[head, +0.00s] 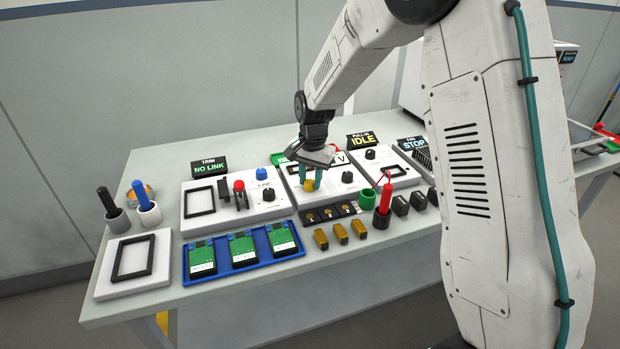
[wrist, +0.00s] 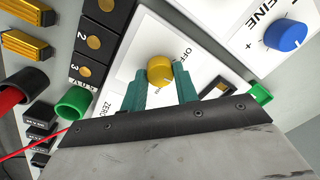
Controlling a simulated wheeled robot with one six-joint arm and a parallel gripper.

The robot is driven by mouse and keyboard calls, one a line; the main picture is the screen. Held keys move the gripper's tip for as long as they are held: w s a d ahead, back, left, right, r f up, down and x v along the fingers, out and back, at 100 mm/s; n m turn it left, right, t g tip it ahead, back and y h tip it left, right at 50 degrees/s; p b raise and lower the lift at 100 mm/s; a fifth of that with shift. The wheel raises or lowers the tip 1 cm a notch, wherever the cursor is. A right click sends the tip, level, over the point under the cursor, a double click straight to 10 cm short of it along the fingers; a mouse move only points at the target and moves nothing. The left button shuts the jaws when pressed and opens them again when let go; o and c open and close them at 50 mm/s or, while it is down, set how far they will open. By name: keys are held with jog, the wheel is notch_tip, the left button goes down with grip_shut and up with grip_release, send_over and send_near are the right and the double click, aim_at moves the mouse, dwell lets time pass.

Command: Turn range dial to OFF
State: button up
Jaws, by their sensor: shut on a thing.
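A yellow dial (wrist: 160,70) sits on a white panel, with the printed words OFF and ZERO beside it in the wrist view. It also shows in the head view (head: 309,186) on the middle panel of the bench. My gripper (wrist: 163,88) has its two green fingers on either side of the dial and is shut on it. In the head view my gripper (head: 309,176) reaches down onto that panel from above. A small light mark shows on the dial's edge near the fingers, but which label it points to is unclear.
A blue knob (wrist: 286,34) marked FINE stands nearby. A black numbered strip (wrist: 95,40), a green cup (wrist: 74,103) and a red probe in a black holder (head: 382,206) are close by. A blue tray (head: 217,271) holds green boards. The bench's front strip is clear.

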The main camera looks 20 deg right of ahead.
aim_at(311, 181)
jog(key=n, duration=0.5)
jog(key=shift+w+n, duration=0.1)
jog(key=shift+n, duration=0.3)
jog(key=n, duration=0.5)
dwell(0.4)
jog(key=o, duration=1)
jog(key=shift+g, duration=0.3)
jog(key=shift+c, duration=0.2)
jog(key=shift+r, duration=0.1)
notch_tip(311, 181, up, 8)
jog(key=shift+d+f, duration=0.15)
